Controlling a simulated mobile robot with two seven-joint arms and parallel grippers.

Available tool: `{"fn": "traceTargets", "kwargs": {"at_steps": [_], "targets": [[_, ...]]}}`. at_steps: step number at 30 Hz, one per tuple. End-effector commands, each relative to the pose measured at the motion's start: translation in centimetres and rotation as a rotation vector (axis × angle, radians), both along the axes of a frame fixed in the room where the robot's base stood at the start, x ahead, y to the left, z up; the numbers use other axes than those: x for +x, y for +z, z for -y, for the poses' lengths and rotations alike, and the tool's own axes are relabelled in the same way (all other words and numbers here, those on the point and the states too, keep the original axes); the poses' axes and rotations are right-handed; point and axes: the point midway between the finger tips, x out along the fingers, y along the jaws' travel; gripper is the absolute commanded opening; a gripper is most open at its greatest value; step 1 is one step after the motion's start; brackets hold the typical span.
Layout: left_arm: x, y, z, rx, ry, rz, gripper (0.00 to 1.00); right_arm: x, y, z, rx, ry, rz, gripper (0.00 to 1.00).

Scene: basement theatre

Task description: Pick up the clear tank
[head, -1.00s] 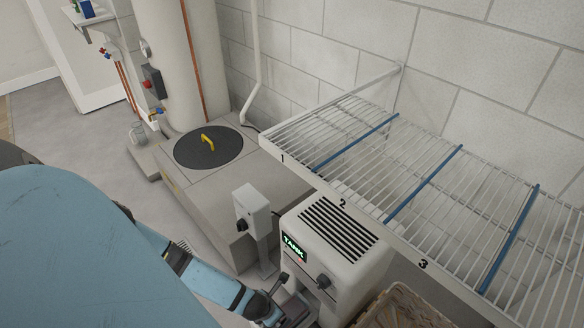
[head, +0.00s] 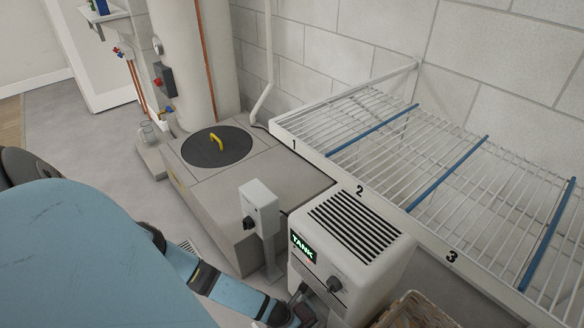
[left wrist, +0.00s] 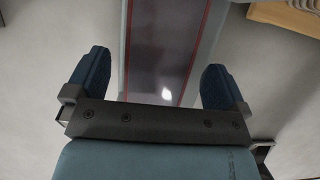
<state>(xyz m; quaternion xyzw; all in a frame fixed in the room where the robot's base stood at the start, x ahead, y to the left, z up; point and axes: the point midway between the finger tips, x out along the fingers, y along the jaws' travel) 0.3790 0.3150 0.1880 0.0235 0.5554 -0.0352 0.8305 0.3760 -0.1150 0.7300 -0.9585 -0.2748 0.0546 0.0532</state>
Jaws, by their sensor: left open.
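A white machine (head: 350,250) with a black top grille and a lit green "TANK" sign stands below the wire shelf. My left gripper (head: 303,313) is low at the machine's front, partly cut off by the bottom edge of the head view. In the left wrist view my left gripper (left wrist: 157,82) is open, its two blue fingers wide apart. Between and beyond them is a long, glossy, see-through grey panel (left wrist: 160,50) with reddish edges and a pale frame; it may be the clear tank. I cannot tell whether the fingers touch it. My right gripper is not in view.
A numbered white wire shelf (head: 400,150) with blue dividers runs along the wall, empty. A wicker basket (head: 425,312) stands right of the machine. A grey switch post (head: 262,215) and a concrete block with a black round lid (head: 205,155) stand left. Floor (head: 90,150) is open further left.

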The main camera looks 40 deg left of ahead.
Motion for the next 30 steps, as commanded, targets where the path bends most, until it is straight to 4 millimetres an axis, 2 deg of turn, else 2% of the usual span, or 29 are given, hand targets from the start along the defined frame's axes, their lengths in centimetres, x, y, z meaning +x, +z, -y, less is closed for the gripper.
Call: {"fn": "traceTargets", "kwargs": {"at_steps": [28, 30], "targets": [[-0.03, -0.42, 0.02, 0.000, -0.001, 0.000, 1.00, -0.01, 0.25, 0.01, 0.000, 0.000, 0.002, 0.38], [-0.02, -0.42, 0.01, 0.000, -0.001, 0.000, 0.84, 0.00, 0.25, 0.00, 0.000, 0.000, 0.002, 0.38]]}}
